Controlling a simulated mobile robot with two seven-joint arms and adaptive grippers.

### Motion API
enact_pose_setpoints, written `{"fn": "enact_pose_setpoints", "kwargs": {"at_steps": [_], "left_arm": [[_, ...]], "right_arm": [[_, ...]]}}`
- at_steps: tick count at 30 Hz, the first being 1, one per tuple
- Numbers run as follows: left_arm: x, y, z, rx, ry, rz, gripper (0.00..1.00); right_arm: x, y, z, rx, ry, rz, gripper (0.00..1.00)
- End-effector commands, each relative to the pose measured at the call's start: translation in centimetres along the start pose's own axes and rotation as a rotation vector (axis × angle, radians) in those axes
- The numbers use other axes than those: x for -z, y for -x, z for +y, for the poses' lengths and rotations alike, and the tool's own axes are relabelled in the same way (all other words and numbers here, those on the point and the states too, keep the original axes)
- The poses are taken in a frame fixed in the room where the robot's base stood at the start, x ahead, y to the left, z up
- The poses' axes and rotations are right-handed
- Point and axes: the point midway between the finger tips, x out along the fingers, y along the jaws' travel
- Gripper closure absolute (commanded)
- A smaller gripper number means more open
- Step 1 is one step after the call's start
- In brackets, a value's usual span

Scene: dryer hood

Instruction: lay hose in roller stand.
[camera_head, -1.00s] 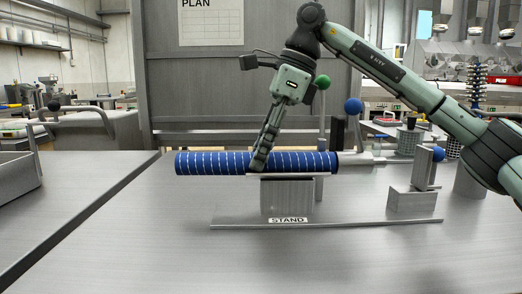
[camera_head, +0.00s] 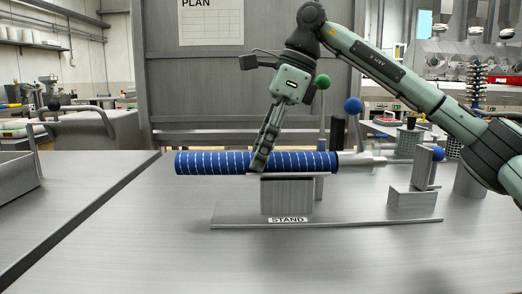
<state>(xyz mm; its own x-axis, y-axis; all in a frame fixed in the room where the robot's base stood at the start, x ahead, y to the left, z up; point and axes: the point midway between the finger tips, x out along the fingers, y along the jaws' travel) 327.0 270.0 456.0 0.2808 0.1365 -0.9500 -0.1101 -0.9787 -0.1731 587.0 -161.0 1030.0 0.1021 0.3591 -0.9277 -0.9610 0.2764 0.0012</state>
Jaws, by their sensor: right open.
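The blue hose (camera_head: 215,162) with white bands lies level across the roller stand (camera_head: 287,197), which has a label reading STAND. The hose's left part overhangs the stand. A grey metal end piece (camera_head: 358,160) is at its right end. My right gripper (camera_head: 260,162) comes down from above at the middle of the hose, with its fingers tilted and open. The fingers overlap the hose in the view; I cannot tell whether they touch it. My left gripper is not in view.
A smaller metal block with an upright plate (camera_head: 412,198) and a blue ball (camera_head: 438,154) stands to the right. Posts with a green ball (camera_head: 323,82) and a blue ball (camera_head: 353,105) rise behind the hose. A metal tray (camera_head: 18,185) is at far left. The table front is clear.

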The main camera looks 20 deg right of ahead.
Motion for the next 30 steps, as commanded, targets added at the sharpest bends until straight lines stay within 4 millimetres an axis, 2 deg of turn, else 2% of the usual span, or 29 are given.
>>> {"fn": "enact_pose_setpoints", "kwargs": {"at_steps": [3,11,14,17,24,30], "left_arm": [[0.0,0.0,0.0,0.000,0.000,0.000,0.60],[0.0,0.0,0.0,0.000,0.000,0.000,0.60],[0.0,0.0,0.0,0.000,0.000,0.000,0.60],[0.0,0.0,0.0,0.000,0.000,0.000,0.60],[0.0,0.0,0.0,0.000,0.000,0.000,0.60],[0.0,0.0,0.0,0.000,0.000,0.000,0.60]], "right_arm": [[0.0,0.0,0.0,0.000,0.000,0.000,0.31],[0.0,0.0,0.0,-0.001,0.000,0.001,0.31],[0.0,0.6,0.0,0.001,0.000,0.000,0.31],[-0.1,1.9,0.0,0.001,-0.001,-0.001,0.31],[-0.1,7.2,0.0,0.002,0.000,-0.003,0.31],[-0.1,10.7,0.0,0.003,-0.001,-0.001,0.31]]}}
